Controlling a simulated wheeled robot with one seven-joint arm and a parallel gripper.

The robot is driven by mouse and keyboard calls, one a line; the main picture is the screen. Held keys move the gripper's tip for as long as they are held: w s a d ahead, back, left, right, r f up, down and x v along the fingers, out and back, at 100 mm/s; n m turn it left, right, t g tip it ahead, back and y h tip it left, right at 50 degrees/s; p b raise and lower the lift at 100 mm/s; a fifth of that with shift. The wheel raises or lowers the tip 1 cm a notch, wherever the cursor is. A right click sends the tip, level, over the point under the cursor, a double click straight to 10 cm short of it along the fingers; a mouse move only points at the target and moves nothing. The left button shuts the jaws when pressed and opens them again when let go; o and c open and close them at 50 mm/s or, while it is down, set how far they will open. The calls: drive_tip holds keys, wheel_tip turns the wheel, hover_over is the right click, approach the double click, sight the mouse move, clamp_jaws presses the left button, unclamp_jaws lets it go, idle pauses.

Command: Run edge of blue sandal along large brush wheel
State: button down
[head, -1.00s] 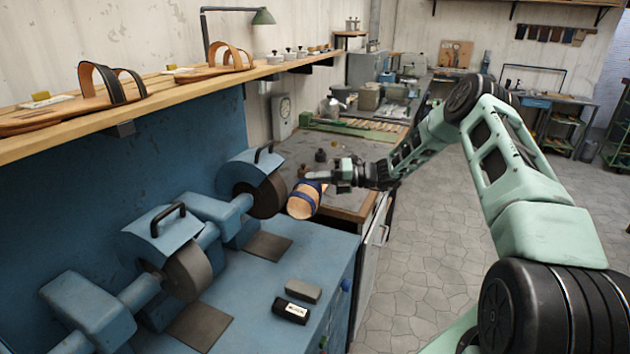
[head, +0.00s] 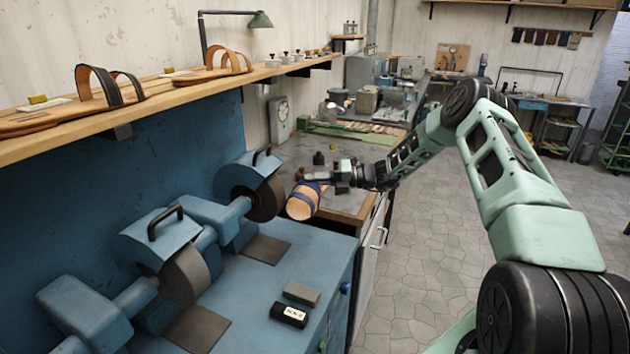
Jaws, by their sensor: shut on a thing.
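My gripper (head: 312,177) is shut on the blue sandal (head: 302,202), a tan sole with a dark blue strap. The sandal hangs tilted below the gripper, over the far end of the blue machine bench. A brown brush wheel (head: 268,199) under a blue hood is just left of the sandal. I cannot tell whether sandal and wheel touch. A greyer wheel (head: 184,275) under a second hood (head: 160,238) is nearer to me. The fingertips are small and partly hidden by the sandal.
A wooden shelf (head: 160,97) with other sandals overhangs the left. Dark bottles (head: 318,159) stand on the worktable behind. Floor at right is clear.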

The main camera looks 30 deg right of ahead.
drive_tip(key=shift+w+d, duration=0.1)
drive_tip(key=shift+w+d, duration=0.4)
drive_tip(key=shift+d, duration=0.05)
drive_tip(key=shift+w+a+r, duration=0.1)
drive_tip(key=shift+w+a, duration=0.05)
drive_tip(key=shift+w, duration=0.1)
idle(0.9)
drive_tip(key=shift+s, duration=0.15)
idle(1.1)
drive_tip(key=shift+s+d+f, duration=0.2)
drive_tip(key=shift+s+d, duration=0.25)
drive_tip(key=shift+s, duration=0.05)
drive_tip(key=shift+s, duration=0.1)
drive_tip(key=shift+s+d+f+p, duration=0.25)
drive_tip(key=shift+s+d, duration=0.3)
drive_tip(key=shift+s, duration=0.25)
drive_tip(key=shift+s+d+f+p, duration=0.2)
drive_tip(key=shift+s+d, duration=0.3)
drive_tip(key=shift+s, duration=0.25)
drive_tip(key=shift+s+d+f+p, duration=0.25)
drive_tip(key=shift+s+d, duration=0.3)
drive_tip(key=shift+s, duration=0.25)
